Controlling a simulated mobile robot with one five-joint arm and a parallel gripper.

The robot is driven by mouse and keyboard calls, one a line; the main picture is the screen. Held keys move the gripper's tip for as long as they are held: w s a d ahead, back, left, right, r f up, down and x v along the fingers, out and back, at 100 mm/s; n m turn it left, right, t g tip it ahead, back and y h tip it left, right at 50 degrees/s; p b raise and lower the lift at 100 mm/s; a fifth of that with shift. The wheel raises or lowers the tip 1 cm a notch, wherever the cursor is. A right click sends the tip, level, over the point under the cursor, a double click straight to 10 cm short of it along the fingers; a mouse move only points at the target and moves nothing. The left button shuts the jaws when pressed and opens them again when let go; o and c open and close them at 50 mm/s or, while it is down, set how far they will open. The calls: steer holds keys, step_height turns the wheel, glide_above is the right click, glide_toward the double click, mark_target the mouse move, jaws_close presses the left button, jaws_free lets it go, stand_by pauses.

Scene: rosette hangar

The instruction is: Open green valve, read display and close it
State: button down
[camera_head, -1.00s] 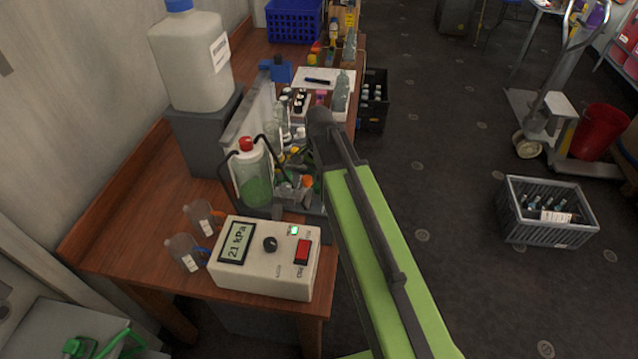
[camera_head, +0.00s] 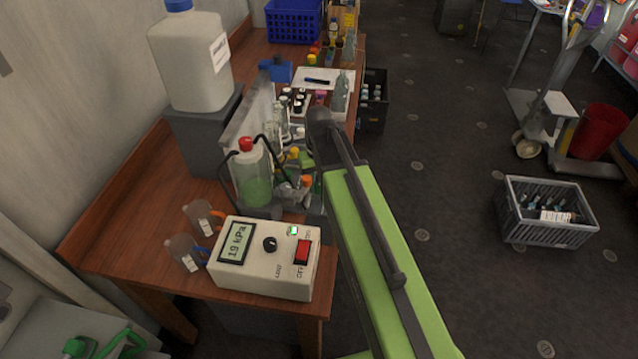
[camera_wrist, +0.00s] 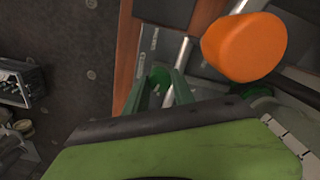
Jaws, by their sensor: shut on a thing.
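The green valve (camera_wrist: 159,78) shows as a small round green part in the wrist view. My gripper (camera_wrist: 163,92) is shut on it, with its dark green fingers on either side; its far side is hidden. In the head view my arm covers most of this spot. The display (camera_head: 236,242) on a white box at the bench's near end reads 19 kPa. The box has a lit green lamp (camera_head: 293,231), a black knob and a red switch.
An orange knob (camera_wrist: 244,47) stands close beside my gripper. A bottle of green liquid (camera_head: 252,178), tubing and glassware crowd the wooden bench (camera_head: 122,243). Two small beakers stand left of the display box.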

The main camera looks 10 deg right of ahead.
mark_target(319, 186)
steer(key=shift+s+n, duration=0.1)
steer(key=shift+n, duration=0.9)
steer(key=c, duration=1.1)
jaws_free()
steer(key=shift+o, duration=0.2)
step_height(319, 186, up, 18)
steer(key=p, duration=1.7)
steer(key=shift+f, duration=0.25)
